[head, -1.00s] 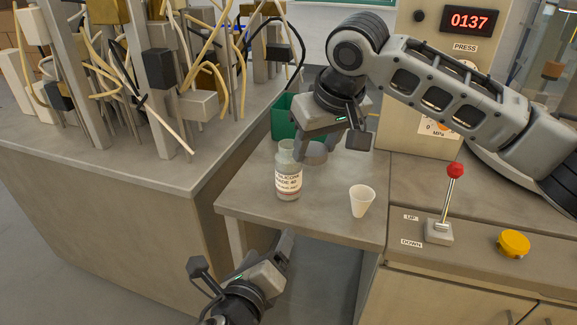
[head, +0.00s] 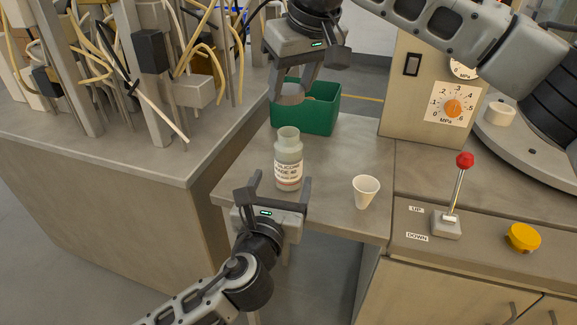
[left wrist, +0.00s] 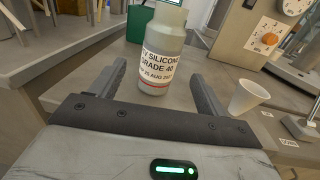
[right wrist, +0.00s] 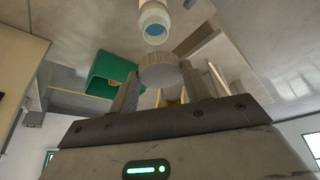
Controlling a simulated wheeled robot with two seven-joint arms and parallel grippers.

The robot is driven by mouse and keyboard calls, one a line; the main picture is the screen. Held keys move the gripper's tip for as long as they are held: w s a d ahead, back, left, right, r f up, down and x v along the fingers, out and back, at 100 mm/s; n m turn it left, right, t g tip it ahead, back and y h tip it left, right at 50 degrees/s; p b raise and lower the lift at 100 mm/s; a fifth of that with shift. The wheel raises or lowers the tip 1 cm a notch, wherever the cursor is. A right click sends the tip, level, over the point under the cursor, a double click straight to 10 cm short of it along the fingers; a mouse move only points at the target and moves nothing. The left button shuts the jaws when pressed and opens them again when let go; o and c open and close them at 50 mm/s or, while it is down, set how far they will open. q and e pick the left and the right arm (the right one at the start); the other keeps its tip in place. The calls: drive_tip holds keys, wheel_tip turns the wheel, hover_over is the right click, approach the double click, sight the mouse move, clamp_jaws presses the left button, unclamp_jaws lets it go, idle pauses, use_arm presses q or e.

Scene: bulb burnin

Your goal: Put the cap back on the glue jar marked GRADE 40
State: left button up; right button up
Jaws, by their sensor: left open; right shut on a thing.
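The glue jar (head: 288,160) marked GRADE 40 stands upright and uncapped on the small grey table; its open blue mouth shows in the right wrist view (right wrist: 155,22). My left gripper (head: 279,182) is open at the jar's near side, one finger toward each side of it. In the left wrist view the jar (left wrist: 160,52) stands centred between the fingertips; I cannot tell whether they touch it. My right gripper (head: 291,82) is shut on the grey round cap (head: 289,96), held above and behind the jar. The cap (right wrist: 161,72) also shows in the right wrist view.
A green bin (head: 322,112) is behind the jar. A white paper cup (head: 365,191) stands to its right. A red-knobbed lever (head: 458,190) and yellow button (head: 522,237) are on the right counter. A rack with cables (head: 150,70) fills the left bench.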

use_arm(q)
drive_tip(key=x, duration=0.8)
drive_tip(key=shift+w, duration=0.3)
drive_tip(key=shift+c, duration=0.2)
drive_tip(key=c, duration=1.4)
use_arm(e)
hover_over(289, 133)
drive_tip(key=shift+s+d+f, duration=0.15)
drive_tip(key=shift+f, duration=1.1)
drive_tip(key=shift+s+d+f, duration=0.15)
drive_tip(key=shift+f, duration=1.1)
drive_tip(key=shift+f, duration=0.9)
drive_tip(key=shift+f, duration=0.55)
